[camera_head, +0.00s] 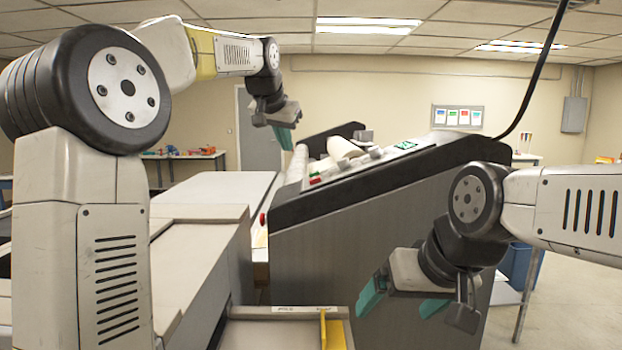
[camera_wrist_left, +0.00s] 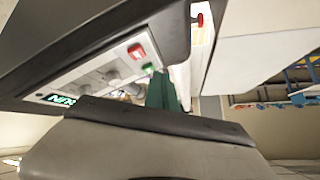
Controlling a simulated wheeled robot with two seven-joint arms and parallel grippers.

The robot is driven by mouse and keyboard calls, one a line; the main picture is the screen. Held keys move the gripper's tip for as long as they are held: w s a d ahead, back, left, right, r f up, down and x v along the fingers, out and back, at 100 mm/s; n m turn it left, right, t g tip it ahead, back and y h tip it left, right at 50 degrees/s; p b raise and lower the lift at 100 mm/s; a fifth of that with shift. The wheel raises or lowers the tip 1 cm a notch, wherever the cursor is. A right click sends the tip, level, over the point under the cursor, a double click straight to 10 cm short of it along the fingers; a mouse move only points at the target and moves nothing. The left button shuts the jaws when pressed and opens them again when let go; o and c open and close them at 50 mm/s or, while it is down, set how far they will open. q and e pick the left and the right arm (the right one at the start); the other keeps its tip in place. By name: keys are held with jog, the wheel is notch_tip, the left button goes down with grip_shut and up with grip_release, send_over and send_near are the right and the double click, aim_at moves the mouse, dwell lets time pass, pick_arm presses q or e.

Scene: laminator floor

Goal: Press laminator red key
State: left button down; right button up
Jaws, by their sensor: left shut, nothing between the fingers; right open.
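The laminator (camera_head: 350,245) stands in the middle of the head view, with a black sloping top and grey side. Its red key (camera_head: 315,181) sits low on the panel, close to a green key (camera_head: 312,174). In the left wrist view the red key (camera_wrist_left: 137,52) is clear, with the green key (camera_wrist_left: 148,69) nearer the fingers. My left gripper (camera_head: 285,138), its teal fingers shut and empty, hangs above the panel's low end in the head view; it also shows in the wrist view (camera_wrist_left: 163,92), apart from the red key. My right gripper (camera_head: 402,302) is open and empty before the laminator's side.
Grey knobs (camera_wrist_left: 112,77) and a lit green display (camera_wrist_left: 63,99) share the panel. A red round button (camera_head: 263,219) is on the laminator's end. White rolls (camera_head: 345,150) lie behind the panel. A pale table (camera_head: 215,187) stands left; a yellow-edged tray (camera_head: 285,335) is in front.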

pick_arm(q)
jog(key=r, duration=0.1)
send_over(311, 180)
jog(key=a, duration=0.4)
jog(key=shift+w+d+r+m+t, duration=0.1)
jog(key=shift+w+d+m+t, duration=0.2)
jog(key=shift+m, duration=0.1)
jog(key=shift+d+f, duration=0.5)
jog(key=shift+f, duration=0.85)
jog(key=shift+d+f, duration=0.45)
jog(key=shift+f, duration=0.95)
jog(key=shift+d+f, duration=0.5)
jog(key=shift+f, duration=0.85)
jog(key=shift+d+f, duration=0.15)
jog(key=shift+f, duration=0.25)
jog(key=shift+d+f, duration=0.15)
jog(key=shift+f, duration=0.3)
jog(key=shift+a+r, duration=0.3)
jog(key=shift+r, duration=0.55)
